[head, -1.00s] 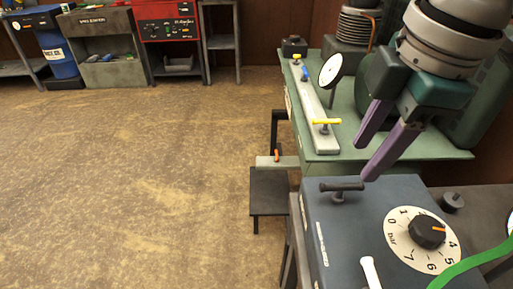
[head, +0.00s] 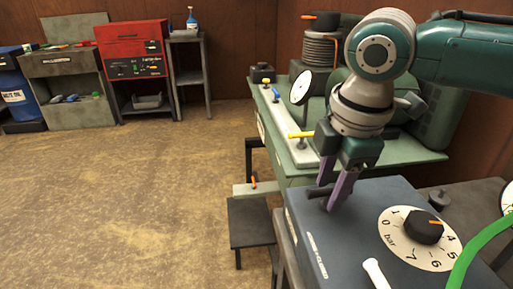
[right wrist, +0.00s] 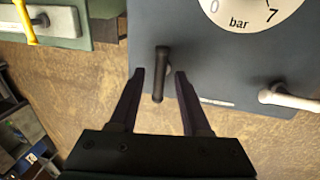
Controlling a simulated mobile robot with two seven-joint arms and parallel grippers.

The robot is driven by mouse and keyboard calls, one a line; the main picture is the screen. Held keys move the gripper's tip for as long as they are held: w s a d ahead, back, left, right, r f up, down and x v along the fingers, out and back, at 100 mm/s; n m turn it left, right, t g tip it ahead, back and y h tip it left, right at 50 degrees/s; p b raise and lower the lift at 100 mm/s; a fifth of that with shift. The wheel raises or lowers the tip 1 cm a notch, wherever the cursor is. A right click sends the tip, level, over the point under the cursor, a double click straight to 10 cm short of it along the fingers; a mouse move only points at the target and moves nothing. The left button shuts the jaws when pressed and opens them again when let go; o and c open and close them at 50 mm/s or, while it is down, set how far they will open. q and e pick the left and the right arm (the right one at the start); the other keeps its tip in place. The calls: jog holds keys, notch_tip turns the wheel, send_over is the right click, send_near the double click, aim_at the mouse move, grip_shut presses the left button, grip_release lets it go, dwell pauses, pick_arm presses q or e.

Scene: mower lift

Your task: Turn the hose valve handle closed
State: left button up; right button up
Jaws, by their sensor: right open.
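A black T-shaped handle (head: 316,192) stands at the far left corner of the blue-grey box (head: 345,230). It also shows in the right wrist view (right wrist: 161,68), where its bar points towards my gripper. My right gripper (head: 327,197) is open, and in the right wrist view its purple fingers (right wrist: 160,74) lie on either side of the handle's bar, with gaps on both sides. A white handle (head: 375,272) is on the near part of the box and also shows in the right wrist view (right wrist: 290,98). My left gripper is not in view.
A numbered bar dial with a black knob (head: 424,227) is on the box top. A green hose (head: 480,248) curves at the right. Behind is a green bench (head: 415,153) with a yellow handle (head: 301,135) and a gauge (head: 301,88). The floor at left is clear.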

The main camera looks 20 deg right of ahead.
jog(key=shift+c, duration=0.2)
grip_shut()
dwell(0.4)
